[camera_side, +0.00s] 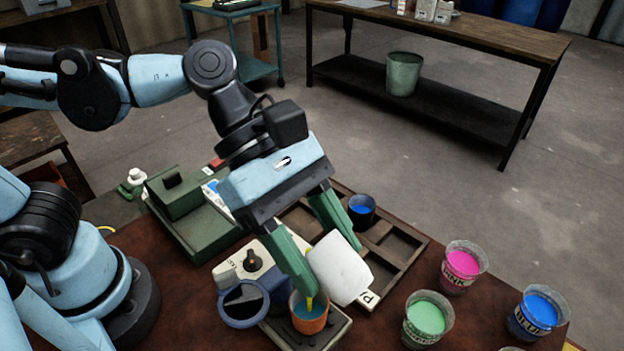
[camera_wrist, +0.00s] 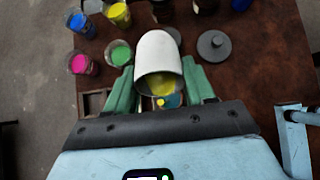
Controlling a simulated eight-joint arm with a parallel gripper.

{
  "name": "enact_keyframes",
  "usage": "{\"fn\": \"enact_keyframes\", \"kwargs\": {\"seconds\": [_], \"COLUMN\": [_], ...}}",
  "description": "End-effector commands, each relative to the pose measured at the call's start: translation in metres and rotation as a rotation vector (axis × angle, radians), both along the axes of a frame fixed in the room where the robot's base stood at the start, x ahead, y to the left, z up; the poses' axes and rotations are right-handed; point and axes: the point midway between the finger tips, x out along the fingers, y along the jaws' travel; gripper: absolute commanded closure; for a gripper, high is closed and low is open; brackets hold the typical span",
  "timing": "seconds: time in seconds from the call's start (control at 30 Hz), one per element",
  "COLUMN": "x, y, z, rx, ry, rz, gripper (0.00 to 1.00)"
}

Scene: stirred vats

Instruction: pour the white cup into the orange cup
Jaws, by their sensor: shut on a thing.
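My gripper (camera_side: 329,270) is shut on the white cup (camera_side: 342,270), with a green finger on either side of it. The cup is tipped far over, its mouth low and towards the orange cup (camera_side: 309,325). The orange cup stands upright below the left finger's tip and holds teal liquid. A short yellow streak shows at its mouth, beside the finger. In the wrist view the white cup (camera_wrist: 158,50) has yellow liquid inside its lip, and a yellow spot lies over the teal liquid below. The orange cup's wall is mostly hidden there.
The orange cup is on a dark plate (camera_side: 337,332) of a stirrer with a knob (camera_side: 252,260). A dark blue round vessel (camera_side: 243,302) stands close left. A wooden rack holds a dark cup (camera_side: 362,211). Pink (camera_side: 463,267), green (camera_side: 426,319) and blue (camera_side: 538,314) cups stand right.

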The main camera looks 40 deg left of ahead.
Motion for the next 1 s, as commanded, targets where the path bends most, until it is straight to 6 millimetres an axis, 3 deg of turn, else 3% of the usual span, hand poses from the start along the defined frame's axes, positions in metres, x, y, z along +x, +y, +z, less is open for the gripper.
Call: {"fn": "enact_keyframes", "kwargs": {"seconds": [1.0], "x": [0.001], "y": [0.017], "z": [0.003], "rx": [-0.597], "ry": [0.000], "rz": [0.001], "gripper": [0.77]}}
